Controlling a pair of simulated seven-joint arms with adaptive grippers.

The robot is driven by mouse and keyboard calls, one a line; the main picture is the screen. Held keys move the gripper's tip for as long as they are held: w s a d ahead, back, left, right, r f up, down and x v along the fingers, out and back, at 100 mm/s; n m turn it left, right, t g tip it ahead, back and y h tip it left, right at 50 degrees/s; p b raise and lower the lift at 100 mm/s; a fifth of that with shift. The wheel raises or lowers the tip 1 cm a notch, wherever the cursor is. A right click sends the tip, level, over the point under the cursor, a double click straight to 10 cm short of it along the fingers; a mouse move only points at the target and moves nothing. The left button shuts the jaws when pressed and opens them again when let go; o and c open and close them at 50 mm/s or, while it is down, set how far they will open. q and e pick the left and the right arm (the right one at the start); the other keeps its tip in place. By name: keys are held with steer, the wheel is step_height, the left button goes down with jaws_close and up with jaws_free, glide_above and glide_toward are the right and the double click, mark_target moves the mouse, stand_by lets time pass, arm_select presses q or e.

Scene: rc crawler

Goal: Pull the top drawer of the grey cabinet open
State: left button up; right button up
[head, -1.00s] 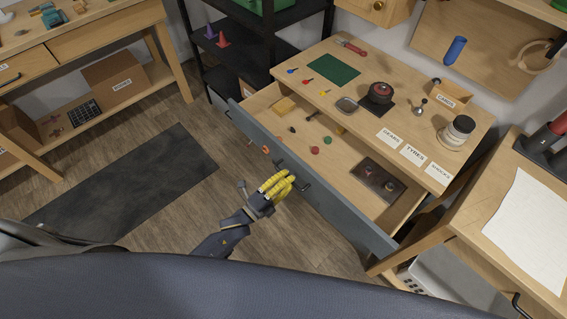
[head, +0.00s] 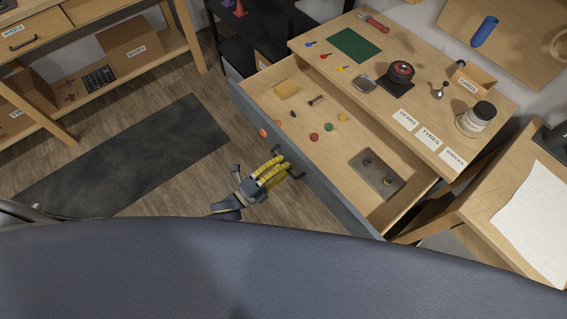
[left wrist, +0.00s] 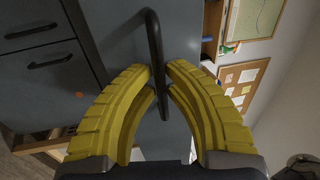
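The drawer (head: 337,204) has a grey-blue front and a pale wooden inside, and stands far out from under the wooden worktop (head: 415,92). Its black bar handle (left wrist: 153,35) runs between the yellow fingers of my left gripper (left wrist: 160,76) in the left wrist view. The fingertips close in on the bar from both sides. In the head view my left gripper (head: 281,168) is at the handle, outside the drawer front. The cabinet body under the worktop is mostly hidden. My right gripper is not in view.
The worktop carries a green mat (head: 354,45), a jar (head: 476,119) and labels. A dark floor mat (head: 125,160) lies left of the drawer. A side table (head: 490,205) stands right.

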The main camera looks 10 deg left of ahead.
arm_select(q)
steer(key=o, duration=0.4)
steer(key=v, duration=1.2)
steer(key=shift+a, duration=0.1)
